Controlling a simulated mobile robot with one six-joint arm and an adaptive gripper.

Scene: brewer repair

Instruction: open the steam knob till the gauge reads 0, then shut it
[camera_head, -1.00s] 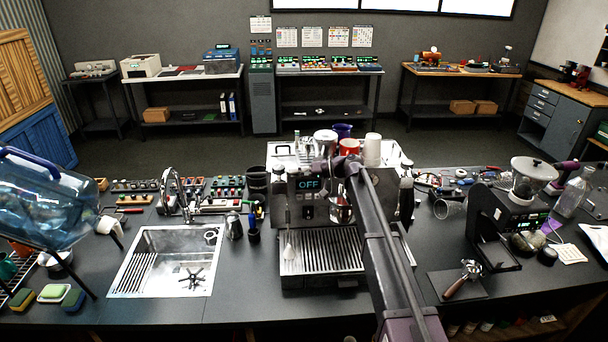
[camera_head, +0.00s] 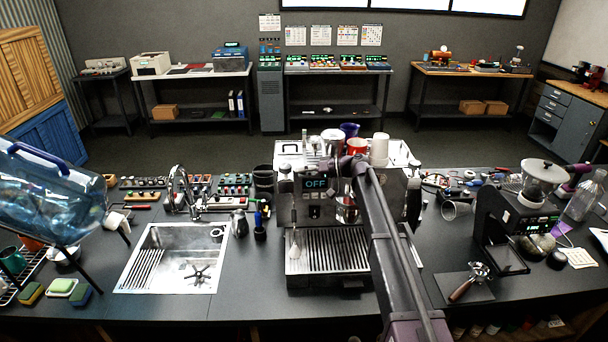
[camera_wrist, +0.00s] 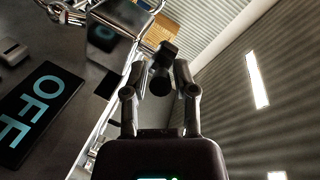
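The espresso machine (camera_head: 331,238) stands on the counter, its display reading OFF (camera_head: 315,183). The display also shows in the wrist view (camera_wrist: 38,112), tilted at the left. A dark knob (camera_wrist: 161,78), apparently the steam knob, sits between my fingertips in the wrist view. My gripper (camera_wrist: 160,76) is open around it, one finger on each side; I cannot tell whether either finger touches it. In the head view my arm crosses the machine's right front and hides part of it, and the gripper is hard to make out. I cannot read any gauge.
A sink (camera_head: 172,258) lies left of the machine, with a blue water bottle (camera_head: 48,200) farther left. A black grinder (camera_head: 510,225) and a portafilter (camera_head: 468,282) stand to the right. Cups (camera_head: 379,150) sit on the machine's top. The counter's front edge is mostly clear.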

